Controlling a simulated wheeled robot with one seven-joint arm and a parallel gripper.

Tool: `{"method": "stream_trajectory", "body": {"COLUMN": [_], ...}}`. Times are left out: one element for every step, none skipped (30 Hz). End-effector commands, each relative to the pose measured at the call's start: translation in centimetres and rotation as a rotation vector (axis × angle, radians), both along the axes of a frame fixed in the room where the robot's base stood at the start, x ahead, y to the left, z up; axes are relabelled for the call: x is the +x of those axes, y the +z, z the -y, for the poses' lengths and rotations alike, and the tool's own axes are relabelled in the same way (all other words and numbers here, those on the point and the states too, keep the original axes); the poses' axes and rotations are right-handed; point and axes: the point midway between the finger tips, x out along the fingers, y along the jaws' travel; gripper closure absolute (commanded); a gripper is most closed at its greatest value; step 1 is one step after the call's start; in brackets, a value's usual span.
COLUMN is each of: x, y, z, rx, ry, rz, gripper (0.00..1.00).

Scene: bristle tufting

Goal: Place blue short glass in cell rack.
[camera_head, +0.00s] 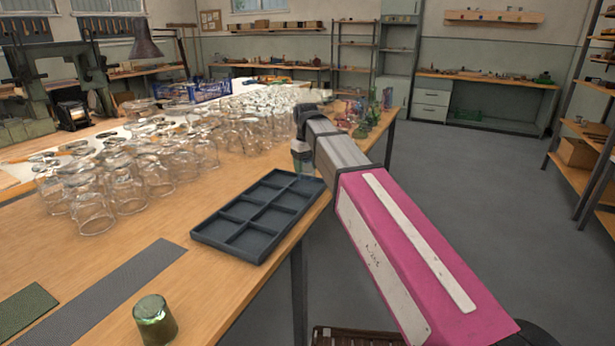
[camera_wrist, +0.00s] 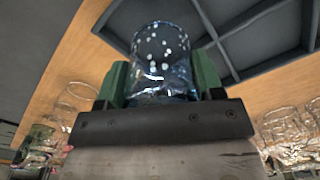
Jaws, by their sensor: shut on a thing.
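The blue short glass (camera_wrist: 162,55), clear bluish with pale spots, sits between the two green fingers of my gripper (camera_wrist: 160,80) in the wrist view. My gripper is shut on it. In the head view my gripper (camera_head: 302,160) is at the far right corner of the rack, and the glass is mostly hidden there. The dark cell rack (camera_head: 232,237) lies on the wooden table with its visible cells empty. In the wrist view the rack (camera_wrist: 252,42) shows beyond the glass. I cannot tell whether the glass is over a cell or touching the rack.
Many clear glasses (camera_head: 128,190) crowd the table left of the rack. Pink and green glasses (camera_head: 372,108) stand at the far right end. A green glass (camera_head: 155,320) stands at the near edge. A grey strip (camera_head: 105,290) and green mat (camera_head: 25,312) lie at left.

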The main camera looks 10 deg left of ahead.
Motion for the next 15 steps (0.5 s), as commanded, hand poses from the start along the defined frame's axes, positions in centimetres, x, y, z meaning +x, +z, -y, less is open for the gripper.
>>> {"method": "stream_trajectory", "body": {"x": [0.1,0.1,0.1,0.1,0.1,0.1,0.1,0.1,0.0,0.1,0.1,0.1,0.1,0.1,0.1], "y": [-0.1,-0.2,-0.4,-0.5,-0.8,-1.1,-1.5,-1.9,-2.5,-2.9,-3.3,-3.7,-3.9,-4.1,-4.2], "z": [0.2,0.3,0.3,0.3,0.3,0.3,0.3,0.3,0.3,0.3,0.3,0.3,0.3,0.3,0.3], "rx": [0.000,0.000,0.000,0.000,0.000,-0.001,-0.001,-0.001,-0.001,-0.001,-0.001,-0.001,-0.001,-0.001,0.000], "ry": [0.000,0.000,0.000,0.000,0.000,0.000,0.000,0.000,0.000,0.000,0.000,0.000,0.000,-0.001,-0.001], "rz": [0.000,0.000,0.000,0.000,0.000,-0.001,-0.001,-0.001,-0.002,-0.002,-0.001,-0.001,-0.001,-0.001,0.000], "gripper": [0.84,0.84,0.84,0.84,0.84,0.84,0.84,0.84,0.84,0.84,0.84,0.84,0.84,0.84,0.84]}}
